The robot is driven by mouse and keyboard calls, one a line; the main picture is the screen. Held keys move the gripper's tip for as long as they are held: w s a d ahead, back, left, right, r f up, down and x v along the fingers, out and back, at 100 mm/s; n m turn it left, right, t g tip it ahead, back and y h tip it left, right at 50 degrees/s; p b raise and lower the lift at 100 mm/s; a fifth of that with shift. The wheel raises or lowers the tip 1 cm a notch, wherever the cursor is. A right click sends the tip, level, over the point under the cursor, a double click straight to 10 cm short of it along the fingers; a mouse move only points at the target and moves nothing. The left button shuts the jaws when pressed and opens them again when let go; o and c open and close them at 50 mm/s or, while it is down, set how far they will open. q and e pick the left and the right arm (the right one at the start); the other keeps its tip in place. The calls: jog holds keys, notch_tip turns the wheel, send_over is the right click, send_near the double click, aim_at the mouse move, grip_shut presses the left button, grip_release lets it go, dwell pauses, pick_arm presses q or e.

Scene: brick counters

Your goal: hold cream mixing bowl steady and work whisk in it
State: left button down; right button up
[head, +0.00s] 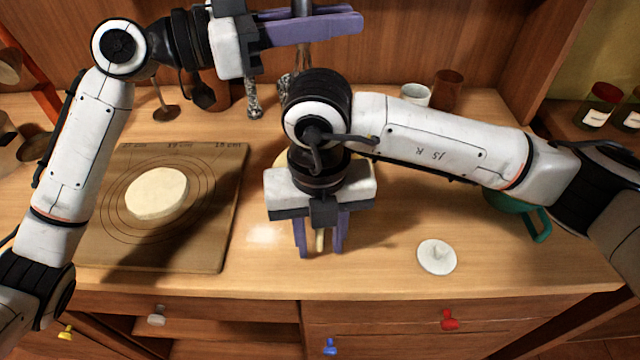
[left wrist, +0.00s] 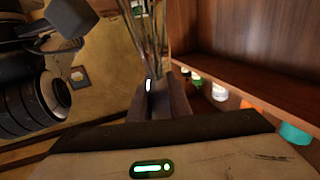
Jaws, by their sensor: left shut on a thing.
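My left gripper (head: 358,22) is raised at the top of the head view, its purple fingers shut on the whisk (head: 303,32). The whisk's metal handle shows there; its wires also show in the left wrist view (left wrist: 146,40). My right gripper (head: 321,248) points down near the counter's front edge. Its fingers stand apart, with a small pale stick-like thing (head: 320,240) showing between them; I cannot tell what that is. The cream mixing bowl is almost wholly hidden behind my right arm; only a pale sliver, probably its rim (head: 281,159), shows.
A wooden board (head: 215,240) with a round of dough (head: 157,193) lies left. A white lid (head: 437,256) lies front right, and a teal pan (head: 530,212) is partly behind my right arm. Cups (head: 447,90) stand at the back. The counter between board and lid is partly clear.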

grip_shut()
dwell(0.3)
dwell(0.3)
jog(key=shift+c, duration=0.2)
grip_release()
jog(key=shift+r, duration=0.15)
